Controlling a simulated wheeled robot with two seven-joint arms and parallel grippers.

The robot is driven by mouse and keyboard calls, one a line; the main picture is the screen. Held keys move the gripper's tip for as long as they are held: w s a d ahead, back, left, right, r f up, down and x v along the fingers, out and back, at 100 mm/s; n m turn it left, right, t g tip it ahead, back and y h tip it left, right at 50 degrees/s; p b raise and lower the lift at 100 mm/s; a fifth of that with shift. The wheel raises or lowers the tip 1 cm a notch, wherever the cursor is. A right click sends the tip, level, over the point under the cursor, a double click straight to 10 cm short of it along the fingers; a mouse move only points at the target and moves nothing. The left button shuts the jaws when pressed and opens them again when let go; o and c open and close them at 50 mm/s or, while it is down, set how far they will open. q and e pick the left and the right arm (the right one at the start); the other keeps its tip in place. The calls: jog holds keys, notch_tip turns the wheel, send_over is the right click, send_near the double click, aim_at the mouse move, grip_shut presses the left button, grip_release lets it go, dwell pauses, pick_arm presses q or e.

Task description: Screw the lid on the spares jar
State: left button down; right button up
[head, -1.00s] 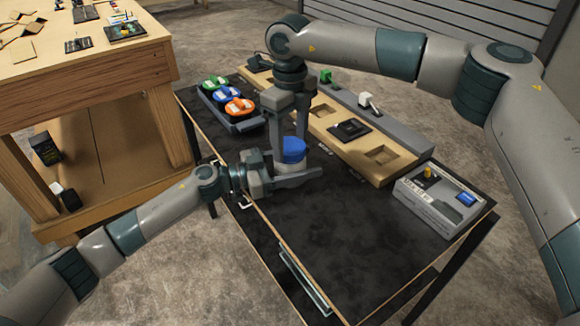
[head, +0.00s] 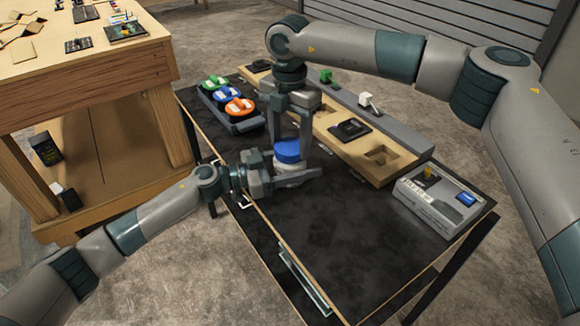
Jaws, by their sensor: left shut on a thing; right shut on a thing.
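The spares jar (head: 288,166) stands on the dark table, its pale body showing just under the blue lid. My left gripper (head: 292,179) comes in low from the left and is shut on the jar's body. The blue lid (head: 288,150) sits at the top of the jar; I cannot tell whether its thread is engaged. My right gripper (head: 290,150) points straight down from above, its two fingers on either side of the lid, shut on it. The fingers hide parts of the lid, and the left gripper hides most of the jar.
A tray (head: 240,126) with green, blue and orange items stands at the back left. A wooden board with recesses (head: 398,168) lies behind the jar. A grey console box (head: 437,200) stands at the right. The table's front middle (head: 330,220) is clear.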

jog(key=shift+m, duration=0.8)
jog(key=o, duration=1.2)
jog(key=shift+o, duration=0.2)
notch_tip(320, 180, up, 12)
pick_arm(q)
jog(key=shift+c, duration=2.4)
grip_release()
